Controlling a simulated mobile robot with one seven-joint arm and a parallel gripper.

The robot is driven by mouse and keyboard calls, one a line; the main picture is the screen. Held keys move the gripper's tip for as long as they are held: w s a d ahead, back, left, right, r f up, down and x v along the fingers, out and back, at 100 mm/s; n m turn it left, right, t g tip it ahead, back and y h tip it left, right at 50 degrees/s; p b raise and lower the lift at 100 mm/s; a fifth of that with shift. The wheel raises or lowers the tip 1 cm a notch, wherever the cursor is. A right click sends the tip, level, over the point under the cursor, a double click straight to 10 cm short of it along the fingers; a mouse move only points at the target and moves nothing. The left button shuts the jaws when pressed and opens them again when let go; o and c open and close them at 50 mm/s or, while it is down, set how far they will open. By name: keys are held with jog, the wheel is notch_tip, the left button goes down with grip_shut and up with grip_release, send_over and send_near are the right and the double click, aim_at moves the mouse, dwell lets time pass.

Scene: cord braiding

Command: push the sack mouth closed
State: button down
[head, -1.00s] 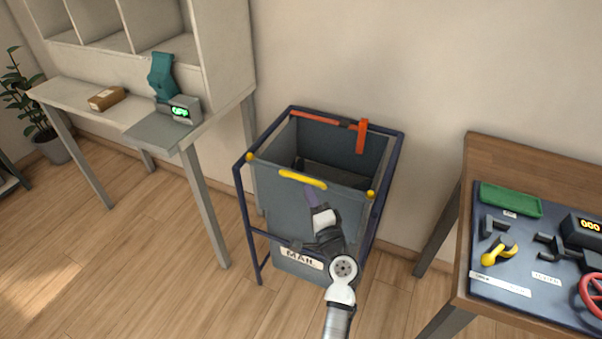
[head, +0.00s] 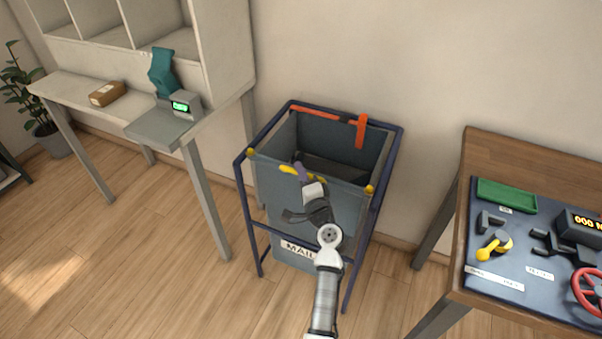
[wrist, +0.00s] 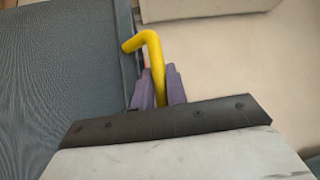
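The grey mail sack (head: 340,212) hangs in a dark blue frame, its mouth open at the top. A yellow handle (head: 288,169) is on the front edge of the mouth, and a red bar with a latch (head: 361,131) is on the back edge. My gripper (head: 300,172) reaches the handle from the front. In the wrist view, its purple fingers (wrist: 159,88) lie close on both sides of the yellow handle (wrist: 151,48) and look shut on it. The fingertips partly hide the handle in the head view.
A sorting desk (head: 75,91) with a small parcel (head: 107,93) and a box with a green display (head: 181,106) stands at left. A wooden table (head: 530,160) with a control panel (head: 515,231) stands at right. The wall is close behind the sack frame (head: 240,190).

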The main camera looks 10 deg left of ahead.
jog(key=shift+w, duration=0.1)
jog(key=w+d+b, duration=0.4)
jog(key=w+b, duration=0.3)
jog(key=w, duration=0.5)
jog(key=shift+w+b, duration=0.2)
jog(key=shift+b, duration=0.2)
jog(key=c, duration=1.7)
grip_release()
jog(key=shift+d, duration=0.1)
jog(key=shift+r, duration=0.15)
